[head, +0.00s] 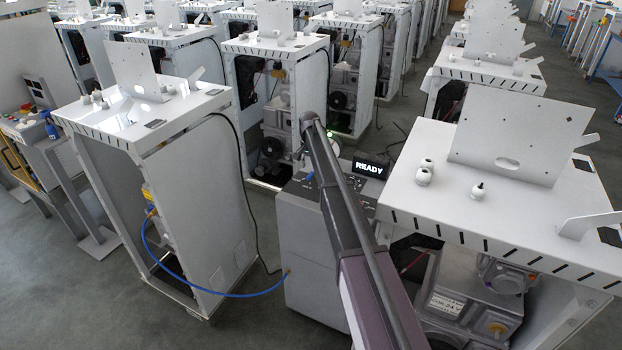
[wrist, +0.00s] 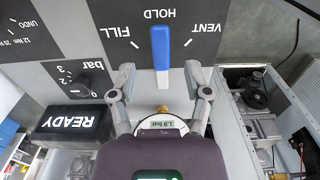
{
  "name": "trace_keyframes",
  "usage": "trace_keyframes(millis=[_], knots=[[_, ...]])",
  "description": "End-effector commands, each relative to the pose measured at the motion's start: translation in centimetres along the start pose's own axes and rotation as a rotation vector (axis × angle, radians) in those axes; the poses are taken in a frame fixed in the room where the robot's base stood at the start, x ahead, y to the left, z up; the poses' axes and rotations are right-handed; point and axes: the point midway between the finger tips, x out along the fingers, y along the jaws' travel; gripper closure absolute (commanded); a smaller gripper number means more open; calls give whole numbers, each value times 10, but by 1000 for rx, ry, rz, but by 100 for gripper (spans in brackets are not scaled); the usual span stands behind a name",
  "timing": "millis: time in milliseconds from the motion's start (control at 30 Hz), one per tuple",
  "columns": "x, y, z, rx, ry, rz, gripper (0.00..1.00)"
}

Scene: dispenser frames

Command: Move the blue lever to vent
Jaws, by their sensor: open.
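The blue lever (wrist: 160,48) shows in the wrist view on a dark panel, which appears upside down. Its blue end points to the HOLD mark, between FILL and VENT; the VENT label (wrist: 207,28) is on the right. My gripper (wrist: 160,68) is open, with one finger on each side of the lever's lower part in the picture. There are gaps on both sides and no contact shows. How far the fingertips are above the panel is hard to tell. In the head view the grey console (head: 312,235) stands below my arm, and my gripper is not clearly seen there.
A READY display (wrist: 73,122) and a bar dial (wrist: 84,84) are left of the lever. A gauge (wrist: 162,124) reading 1.0 bar is between my finger bases. White frames (head: 165,115) stand close on both sides of the console. A blue hose (head: 215,293) runs to it.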

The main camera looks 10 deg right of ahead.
Motion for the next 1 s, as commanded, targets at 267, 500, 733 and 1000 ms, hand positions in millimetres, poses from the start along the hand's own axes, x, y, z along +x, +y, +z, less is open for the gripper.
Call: trace_keyframes(millis=[267,500,733,1000], knots=[[25,0,0,0,0,0,37],[35,0,0,0,0,0,37],[37,0,0,0,0,0,37],[36,0,0,0,0,0,49]])
